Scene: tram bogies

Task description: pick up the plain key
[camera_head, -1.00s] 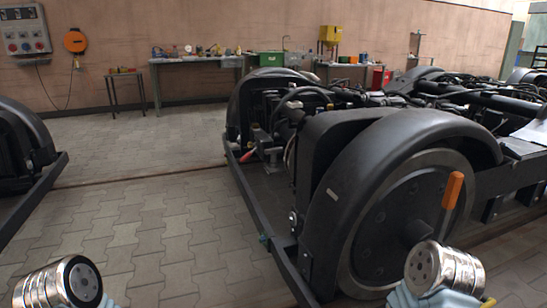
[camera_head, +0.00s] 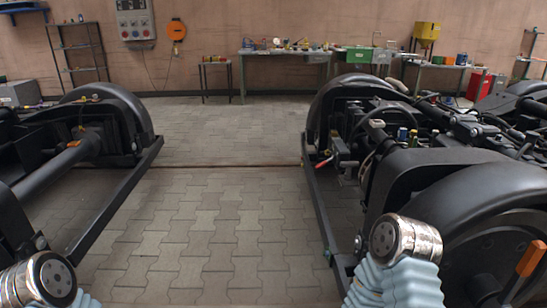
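I cannot make out a plain key in the head view; small items on the far benches are too small to tell apart. Neither gripper's fingers show. Only silver, round parts of my two arms stand at the bottom edge, one at the lower left and one right of the middle, the latter with a light blue ribbed cover.
Black bogies stand at the left (camera_head: 40,185) and right (camera_head: 440,180), with open paving (camera_head: 220,215) between them. A cluttered workbench (camera_head: 285,54), a small table (camera_head: 215,64) and a shelf rack (camera_head: 78,50) line the back wall. An orange handle (camera_head: 530,258) shows at right.

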